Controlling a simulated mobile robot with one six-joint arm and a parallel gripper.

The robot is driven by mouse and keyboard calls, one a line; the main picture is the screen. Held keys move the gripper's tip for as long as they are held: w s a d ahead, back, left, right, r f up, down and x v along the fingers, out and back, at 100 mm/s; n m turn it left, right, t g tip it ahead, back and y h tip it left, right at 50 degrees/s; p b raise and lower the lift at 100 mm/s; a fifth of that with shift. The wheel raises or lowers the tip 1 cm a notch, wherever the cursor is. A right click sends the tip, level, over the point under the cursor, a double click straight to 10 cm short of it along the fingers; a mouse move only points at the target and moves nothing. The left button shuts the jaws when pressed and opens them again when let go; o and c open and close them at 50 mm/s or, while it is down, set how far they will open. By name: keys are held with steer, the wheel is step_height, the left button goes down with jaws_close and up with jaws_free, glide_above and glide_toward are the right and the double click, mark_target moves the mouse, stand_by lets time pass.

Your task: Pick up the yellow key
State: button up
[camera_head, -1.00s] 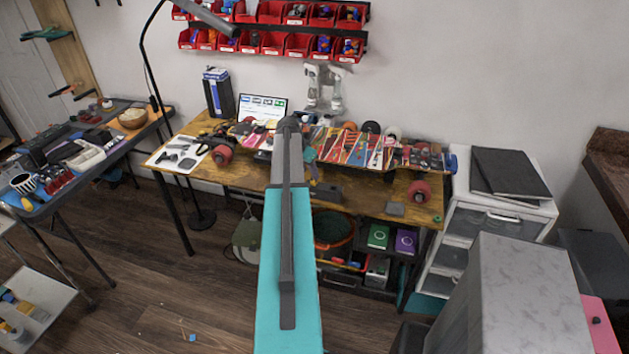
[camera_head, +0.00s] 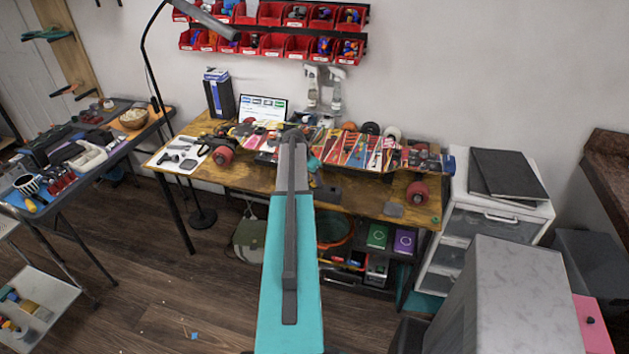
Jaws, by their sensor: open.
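I cannot make out a yellow key in this view; it may be too small or hidden behind my arm. The wooden workbench (camera_head: 230,180) stands ahead against the wall, with a long skateboard deck (camera_head: 360,150) with colourful graphics on it. My teal and grey arm reaches forward over the bench's front. My gripper (camera_head: 316,181) shows only in part, small and dark, beyond the arm near the bench's front edge. It is open, and I see nothing held in it.
Red parts bins (camera_head: 270,42) hang on the wall above. A lamp stands left of the bench. A dark side table (camera_head: 45,205) with tools is at left, a white drawer cabinet (camera_head: 480,225) at right. Open wooden floor (camera_head: 150,270) lies at front left.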

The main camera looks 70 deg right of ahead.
steer(key=shift+d+f, duration=0.15)
steer(key=shift+f, duration=0.35)
steer(key=shift+c, duration=0.5)
jaws_close()
